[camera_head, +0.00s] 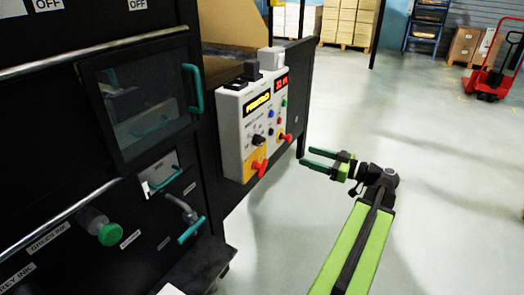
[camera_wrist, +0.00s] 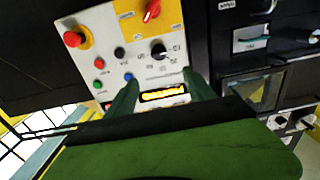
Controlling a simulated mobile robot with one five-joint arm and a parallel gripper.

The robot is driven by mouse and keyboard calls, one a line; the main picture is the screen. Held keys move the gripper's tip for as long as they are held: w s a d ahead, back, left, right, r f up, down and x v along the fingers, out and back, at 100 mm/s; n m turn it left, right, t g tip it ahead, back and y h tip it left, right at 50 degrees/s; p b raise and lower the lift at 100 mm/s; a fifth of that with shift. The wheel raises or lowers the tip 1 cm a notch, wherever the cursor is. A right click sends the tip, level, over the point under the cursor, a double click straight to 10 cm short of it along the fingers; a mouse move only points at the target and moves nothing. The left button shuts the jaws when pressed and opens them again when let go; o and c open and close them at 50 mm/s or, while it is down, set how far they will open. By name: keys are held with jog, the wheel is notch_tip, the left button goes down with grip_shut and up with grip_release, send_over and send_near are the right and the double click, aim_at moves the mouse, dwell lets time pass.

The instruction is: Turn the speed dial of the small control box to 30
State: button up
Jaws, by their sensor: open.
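The small control box (camera_head: 234,138) is a pale panel on the side of the dark machine; in the wrist view its face (camera_wrist: 110,25) shows turned over. The likely speed dial is a black knob (camera_wrist: 158,51) with small printed marks around it; it also shows in the head view (camera_head: 258,139). Its setting is too small to read. My gripper (camera_head: 305,157) is open and empty, in the air right of the box. In the wrist view its two green fingers (camera_wrist: 159,78) point towards the panel, apart from the dial.
Around the dial are a smaller black knob (camera_wrist: 119,53), a red switch on a yellow plate (camera_wrist: 152,11), a red mushroom button (camera_wrist: 74,38), and a lit yellow display (camera_wrist: 165,95). A dark machine door with a teal handle (camera_head: 193,88) stands left.

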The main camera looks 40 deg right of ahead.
aim_at(263, 141)
jog(key=x, duration=1.7)
jog(key=shift+w+r, duration=0.1)
grip_shut()
